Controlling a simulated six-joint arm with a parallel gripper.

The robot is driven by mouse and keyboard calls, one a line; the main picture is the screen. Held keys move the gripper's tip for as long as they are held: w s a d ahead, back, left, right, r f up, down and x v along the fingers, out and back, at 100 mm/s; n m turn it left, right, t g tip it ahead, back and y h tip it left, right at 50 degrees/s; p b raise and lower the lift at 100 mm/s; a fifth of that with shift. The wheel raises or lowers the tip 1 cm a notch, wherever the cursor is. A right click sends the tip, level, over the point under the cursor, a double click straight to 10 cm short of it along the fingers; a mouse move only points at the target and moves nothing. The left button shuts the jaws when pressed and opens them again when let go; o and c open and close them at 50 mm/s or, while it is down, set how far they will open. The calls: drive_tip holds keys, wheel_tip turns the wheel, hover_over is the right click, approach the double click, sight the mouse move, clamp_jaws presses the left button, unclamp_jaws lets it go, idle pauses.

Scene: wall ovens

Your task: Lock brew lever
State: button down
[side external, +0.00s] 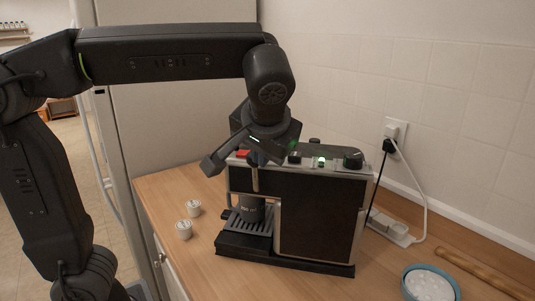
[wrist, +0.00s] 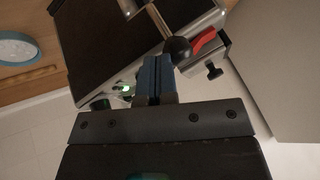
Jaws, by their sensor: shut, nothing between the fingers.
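The coffee machine (side external: 320,222) stands on the wooden counter, a dark box with metal edges. In the wrist view, the brew lever (wrist: 156,20) is a metal rod ending in a black ball knob (wrist: 178,48). A red tab (wrist: 202,39) sits beside the knob. The red tab also shows on top of the machine in the side view (side external: 243,153). My gripper (wrist: 157,62) is shut and empty, with its blue fingertips right by the knob. I cannot tell whether they touch it. In the side view, my wrist hides most of the lever's top and the fingertips.
A dark cup (side external: 251,211) stands on the drip tray (side external: 246,227). Two small white pods (side external: 184,230) lie left of the machine. A blue-rimmed bowl (side external: 430,283) is at front right. A power strip (side external: 390,228) and cords lie behind, near the tiled wall (side external: 450,120).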

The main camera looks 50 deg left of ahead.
sight(248, 157)
drive_tip(key=shift+s+a+r+n+t+h, duration=0.15)
drive_tip(key=shift+s+a+n+t+h, duration=0.45)
drive_tip(key=shift+s+a+t+h, duration=0.55)
drive_tip(key=s+a+f+t+h, duration=0.1)
drive_tip(key=s+a+f+h, duration=0.1)
drive_tip(key=s+a+f, duration=0.2)
drive_tip(key=shift+a+n, duration=0.4)
drive_tip(key=shift+a, duration=0.2)
drive_tip(key=shift+s+f, duration=0.1)
drive_tip(key=shift+f, duration=0.05)
